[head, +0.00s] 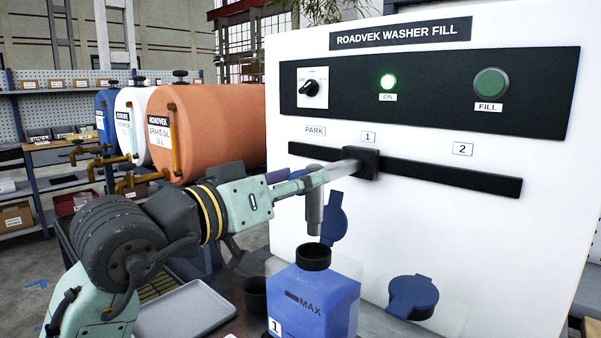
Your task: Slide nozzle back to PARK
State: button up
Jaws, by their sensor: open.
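That arm joins a black carriage (368,163) on the black rail (460,178), below the label 1. The PARK label (314,131) is above the rail's left end. The nozzle hangs over the open black neck of a blue-filled tank (312,295) marked 1 and MAX. My gripper (296,182) is open, just left of the nozzle and near its arm. Its fingertips are small here, and I cannot tell whether they touch the nozzle.
A closed blue cap (413,295) is at right. A grey tray (185,310) and dark cup (255,294) lie below my arm. Drums (215,125) stand behind.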

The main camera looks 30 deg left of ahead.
jog(key=shift+w+d, duration=0.1)
jog(key=shift+w, duration=0.45)
grip_shut()
dwell(0.4)
